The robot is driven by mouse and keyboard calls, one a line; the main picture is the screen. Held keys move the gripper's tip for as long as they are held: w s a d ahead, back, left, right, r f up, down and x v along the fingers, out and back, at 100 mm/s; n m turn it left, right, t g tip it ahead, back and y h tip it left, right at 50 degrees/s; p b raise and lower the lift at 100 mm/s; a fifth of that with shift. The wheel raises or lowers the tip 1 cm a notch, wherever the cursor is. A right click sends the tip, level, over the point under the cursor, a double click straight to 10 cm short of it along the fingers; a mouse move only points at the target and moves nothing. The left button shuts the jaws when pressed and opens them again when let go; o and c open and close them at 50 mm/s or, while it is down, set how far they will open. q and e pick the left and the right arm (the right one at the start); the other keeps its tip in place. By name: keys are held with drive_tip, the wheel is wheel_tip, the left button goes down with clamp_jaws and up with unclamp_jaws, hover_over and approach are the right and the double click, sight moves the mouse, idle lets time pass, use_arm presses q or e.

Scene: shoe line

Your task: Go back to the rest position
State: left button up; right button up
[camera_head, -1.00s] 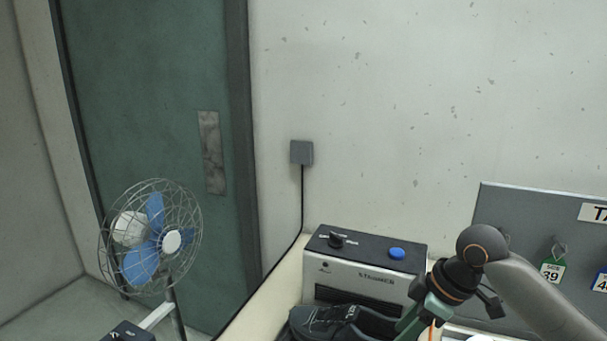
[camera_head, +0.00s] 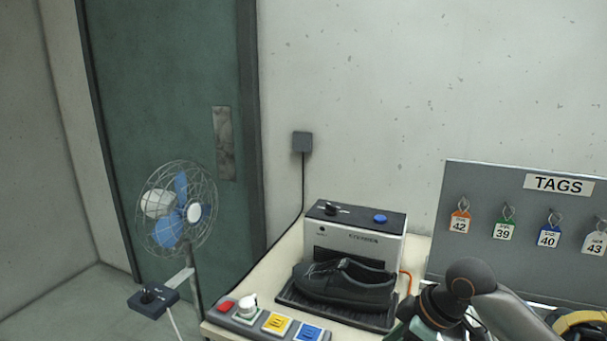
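My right arm comes in from the lower right of the head view, with its dark wrist low beside the steamer's tray. The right gripper's fingertips are below the frame or hidden, so its state does not show. My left arm and gripper are not in the view. A black shoe (camera_head: 345,284) lies on the dark tray (camera_head: 338,315) in front of the steamer (camera_head: 356,239), apart from the visible part of my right arm.
A tag board (camera_head: 480,259) with several hanging number tags stands at the right. A control strip (camera_head: 246,325) with coloured buttons lies at the table's left front. A caged fan (camera_head: 176,212) and its control box (camera_head: 153,299) stand left, before a green door (camera_head: 165,100).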

drive_tip(key=s+a+f+m+t+y, duration=0.1)
drive_tip(key=s+a+f+m+t, duration=0.1)
drive_tip(key=f, duration=0.6)
drive_tip(key=s+a+f+m+t, duration=0.1)
drive_tip(key=s+a+f+m, duration=0.15)
drive_tip(key=f, duration=0.55)
drive_tip(key=s+d+f+m+t+h, duration=0.1)
drive_tip(key=s+d+f+m+t, duration=0.1)
drive_tip(key=s+f, duration=0.3)
drive_tip(key=s+d+f+m+t+h, duration=0.1)
drive_tip(key=s+d+f+m+h, duration=0.1)
drive_tip(key=s, duration=0.9)
wheel_tip(320, 180, down, 3)
drive_tip(key=shift+s+d+r+m+t, duration=0.1)
drive_tip(key=shift+s+d+m+t, duration=0.3)
drive_tip(key=shift+d+m, duration=0.45)
